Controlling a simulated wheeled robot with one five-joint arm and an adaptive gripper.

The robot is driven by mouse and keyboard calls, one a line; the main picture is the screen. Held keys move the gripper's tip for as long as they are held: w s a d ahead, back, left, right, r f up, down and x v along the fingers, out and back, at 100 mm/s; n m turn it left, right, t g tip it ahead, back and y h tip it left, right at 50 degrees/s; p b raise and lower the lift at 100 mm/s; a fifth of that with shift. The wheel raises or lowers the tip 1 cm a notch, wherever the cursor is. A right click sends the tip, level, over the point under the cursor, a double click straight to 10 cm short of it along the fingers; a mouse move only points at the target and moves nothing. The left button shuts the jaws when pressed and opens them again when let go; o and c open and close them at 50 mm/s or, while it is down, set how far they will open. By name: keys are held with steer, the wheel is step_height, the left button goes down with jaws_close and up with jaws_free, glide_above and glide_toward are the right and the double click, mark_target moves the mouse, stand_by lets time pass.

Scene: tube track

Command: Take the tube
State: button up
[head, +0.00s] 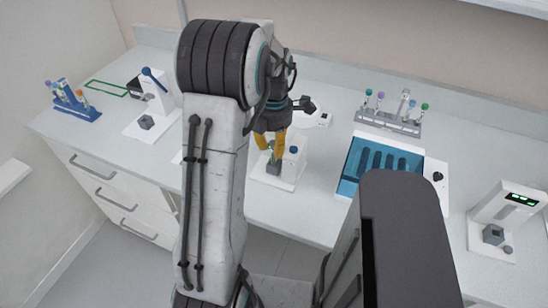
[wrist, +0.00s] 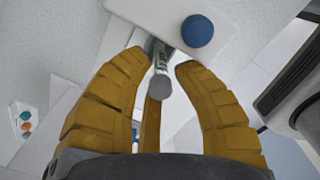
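A tube with a grey round end (wrist: 161,62) stands between my yellow fingers in the wrist view. In the head view, the tube (head: 272,157) shows greenish just above the grey holder of a small white device (head: 270,182). My gripper (head: 271,147) is over this device, pointing down, with its fingers around the tube. In the wrist view my gripper (wrist: 160,72) is open, with a narrow gap between the tube and the right finger. The left fingertip is very close to the tube; contact is unclear. The tube's lower part is hidden.
The device's blue knob (head: 294,149) is close beside my fingers. A grey rack with several tubes (head: 388,122) and a blue-topped tray unit (head: 350,165) are to the right. A blue tube rack (head: 75,108) and a lever device (head: 152,120) are left.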

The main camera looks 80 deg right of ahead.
steer(key=shift+c, duration=0.2)
jaws_close()
steer(key=shift+r, duration=0.1)
step_height(320, 180, up, 10)
steer(key=shift+f, duration=0.1)
stand_by(0.6)
stand_by(0.3)
